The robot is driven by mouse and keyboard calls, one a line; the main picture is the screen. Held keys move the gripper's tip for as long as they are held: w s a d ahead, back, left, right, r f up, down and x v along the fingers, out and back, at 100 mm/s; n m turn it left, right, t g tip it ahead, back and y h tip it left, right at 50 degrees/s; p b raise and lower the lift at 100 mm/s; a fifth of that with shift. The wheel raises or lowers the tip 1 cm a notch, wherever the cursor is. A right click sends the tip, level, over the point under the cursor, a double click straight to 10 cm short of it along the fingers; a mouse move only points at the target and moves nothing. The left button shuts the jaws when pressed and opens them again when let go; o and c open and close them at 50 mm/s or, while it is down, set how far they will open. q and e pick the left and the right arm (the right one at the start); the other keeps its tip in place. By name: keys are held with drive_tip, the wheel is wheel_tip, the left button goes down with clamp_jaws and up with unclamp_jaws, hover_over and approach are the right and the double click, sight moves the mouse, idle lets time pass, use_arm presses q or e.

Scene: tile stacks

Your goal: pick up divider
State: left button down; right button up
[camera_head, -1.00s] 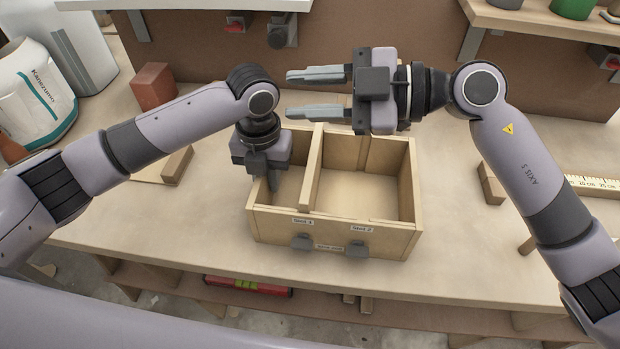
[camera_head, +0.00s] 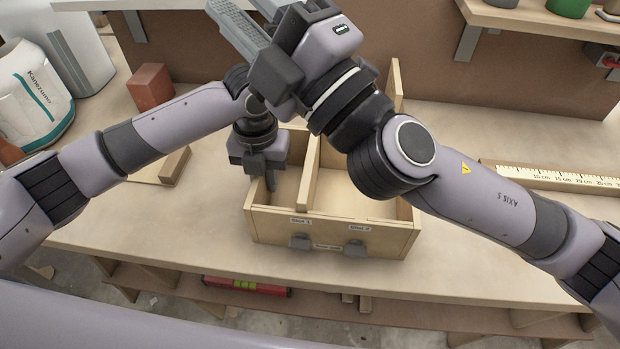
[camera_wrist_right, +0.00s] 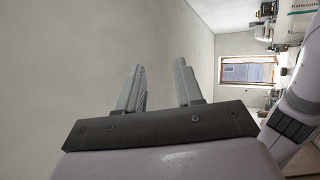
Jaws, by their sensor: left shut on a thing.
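A pale wooden box (camera_head: 330,230) with slot labels on its front stands on the bench. A wooden partition (camera_head: 309,172) stands inside it, left of middle. Another upright pale board (camera_head: 396,82), perhaps the loose divider, shows behind the box; my right arm hides its lower part. My left gripper (camera_head: 268,178) points down at the box's left side and is shut on its left wall; the exact contact is partly hidden. My right gripper (camera_head: 240,22) is raised above the back of the box, pointing up and left. The right wrist view shows its fingers (camera_wrist_right: 158,85) apart and empty.
A ruler (camera_head: 555,178) lies on the bench at the right. A reddish block (camera_head: 151,88) and a white container (camera_head: 35,95) stand at the left. A wooden piece (camera_head: 172,165) lies left of the box. A shelf (camera_head: 545,22) overhangs at the back right.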

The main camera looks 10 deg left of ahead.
wheel_tip(320, 180, down, 6)
drive_tip(key=r+t+h, duration=0.1)
drive_tip(key=t+h, duration=0.2)
drive_tip(key=h, duration=0.3)
drive_tip(key=n+g+h, duration=0.3)
drive_tip(key=n+h, duration=0.5)
drive_tip(key=h, duration=0.2)
approach(311, 162)
drive_tip(key=shift+h, duration=0.4)
drive_tip(key=x, duration=0.8)
drive_tip(key=shift+w+a, duration=0.3)
drive_tip(key=shift+a, duration=0.05)
clamp_jaws()
